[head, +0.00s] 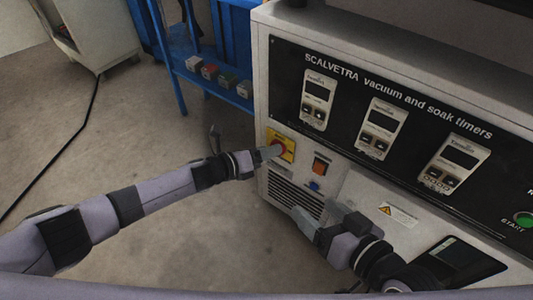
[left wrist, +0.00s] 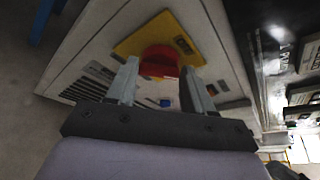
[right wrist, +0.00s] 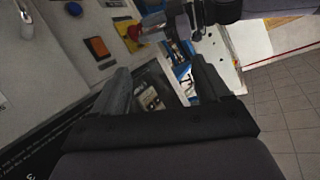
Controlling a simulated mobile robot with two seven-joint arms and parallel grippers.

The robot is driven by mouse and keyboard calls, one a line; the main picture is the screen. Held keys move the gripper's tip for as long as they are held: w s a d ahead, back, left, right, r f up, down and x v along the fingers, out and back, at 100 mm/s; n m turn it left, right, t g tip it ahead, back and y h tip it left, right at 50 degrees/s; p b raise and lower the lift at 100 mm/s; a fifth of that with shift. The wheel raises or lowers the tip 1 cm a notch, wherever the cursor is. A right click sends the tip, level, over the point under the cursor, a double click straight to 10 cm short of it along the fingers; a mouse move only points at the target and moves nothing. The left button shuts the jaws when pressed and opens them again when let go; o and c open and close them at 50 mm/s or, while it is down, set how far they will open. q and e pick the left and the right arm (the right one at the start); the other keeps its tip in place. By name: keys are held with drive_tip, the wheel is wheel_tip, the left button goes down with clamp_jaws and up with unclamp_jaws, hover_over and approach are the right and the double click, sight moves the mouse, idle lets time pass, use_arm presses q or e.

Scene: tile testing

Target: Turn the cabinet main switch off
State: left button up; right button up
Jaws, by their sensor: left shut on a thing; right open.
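The cabinet main switch is a red rotary knob (left wrist: 160,62) on a yellow plate (head: 288,146), at the left end of the cabinet front. My left gripper (head: 270,152) is at the knob, its two fingers on either side of it and shut on it. The left wrist view shows the left gripper (left wrist: 158,85) facing the knob, with the yellow plate (left wrist: 135,42) behind. My right gripper (head: 302,217) is open and empty, low in front of the cabinet's vent area. The right wrist view shows the right gripper's fingers (right wrist: 162,88) apart with nothing between them.
The cabinet (head: 262,60) carries a black panel with three timers. An orange rocker switch (head: 320,166) and a blue knob (head: 314,186) sit right of the main switch. A blue shelf (head: 215,88) with small boxes stands behind at left. Floor at left is clear except a black cable (head: 82,122).

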use_arm(q)
drive_tip(key=n+h+b, duration=0.1)
drive_tip(key=n+b, duration=0.1)
drive_tip(key=f+n+h+b, duration=0.1)
drive_tip(key=n+b, duration=0.1)
drive_tip(key=n, duration=0.1)
drive_tip(key=n+h+b, duration=0.1)
drive_tip(key=n+b, duration=0.1)
drive_tip(key=shift+w+a+f+n+h, duration=0.15)
drive_tip(key=shift+a+f+n+h, duration=0.15)
drive_tip(key=shift+n, duration=0.1)
use_arm(e)
drive_tip(key=d+t, duration=0.1)
drive_tip(key=d+n+t, duration=0.1)
drive_tip(key=d+r+n+h, duration=0.1)
drive_tip(key=shift+s+d+t, duration=0.3)
drive_tip(key=shift+t, duration=0.1)
use_arm(q)
drive_tip(key=shift+r, duration=0.1)
drive_tip(key=o, duration=1)
drive_tip(key=shift+o, duration=0.2)
